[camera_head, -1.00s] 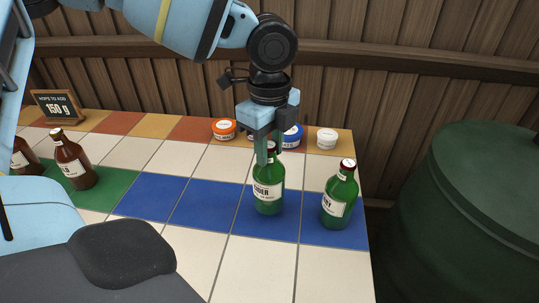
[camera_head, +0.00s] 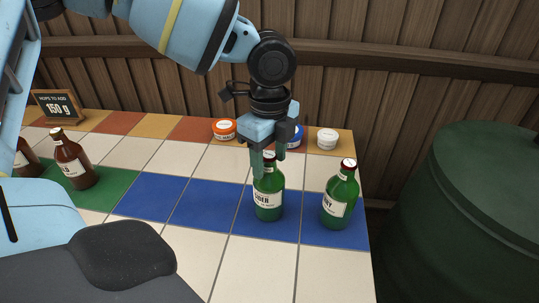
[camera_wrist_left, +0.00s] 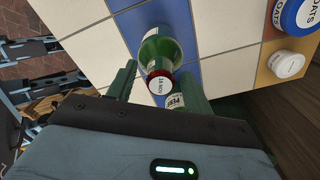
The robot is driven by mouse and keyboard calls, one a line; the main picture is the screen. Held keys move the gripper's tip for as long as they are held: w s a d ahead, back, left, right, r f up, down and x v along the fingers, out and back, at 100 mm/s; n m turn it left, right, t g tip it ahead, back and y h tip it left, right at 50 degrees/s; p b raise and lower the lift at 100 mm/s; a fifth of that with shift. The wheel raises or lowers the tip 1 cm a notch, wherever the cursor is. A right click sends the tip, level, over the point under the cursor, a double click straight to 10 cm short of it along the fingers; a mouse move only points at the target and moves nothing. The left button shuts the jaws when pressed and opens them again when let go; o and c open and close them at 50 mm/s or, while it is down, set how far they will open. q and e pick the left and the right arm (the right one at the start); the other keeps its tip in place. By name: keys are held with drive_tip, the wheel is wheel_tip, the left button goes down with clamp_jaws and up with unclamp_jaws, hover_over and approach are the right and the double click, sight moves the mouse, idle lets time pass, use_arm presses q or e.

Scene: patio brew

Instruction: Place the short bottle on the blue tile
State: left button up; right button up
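A green bottle labelled CIDER (camera_head: 268,205) stands upright on the blue tiles (camera_head: 205,205). A similar green bottle (camera_head: 338,205) stands to its right, also on blue; its label is only partly readable. My left gripper (camera_head: 269,158) is over the CIDER bottle, its fingers open on either side of the bottle's top. The left wrist view shows the CIDER bottle's red-rimmed cap (camera_wrist_left: 160,84) in the gap, with a finger apart from it. Two brown bottles, the clearer one (camera_head: 74,160) on the green tile (camera_head: 108,190), stand at the left. My right gripper is out of view.
An orange-lidded tub (camera_head: 224,130), a blue-lidded tub (camera_head: 294,135) and a white tub (camera_head: 327,139) line the back edge. A small sign (camera_head: 57,105) stands back left. A large green barrel (camera_head: 465,210) is right of the table. The front white tiles are bare.

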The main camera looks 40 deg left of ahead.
use_arm(q)
drive_tip(key=shift+r, duration=0.35)
wheel_tip(320, 180, up, 12)
drive_tip(key=p, duration=0.1)
drive_tip(key=shift+f+p, duration=0.2)
drive_tip(key=shift+p, duration=0.15)
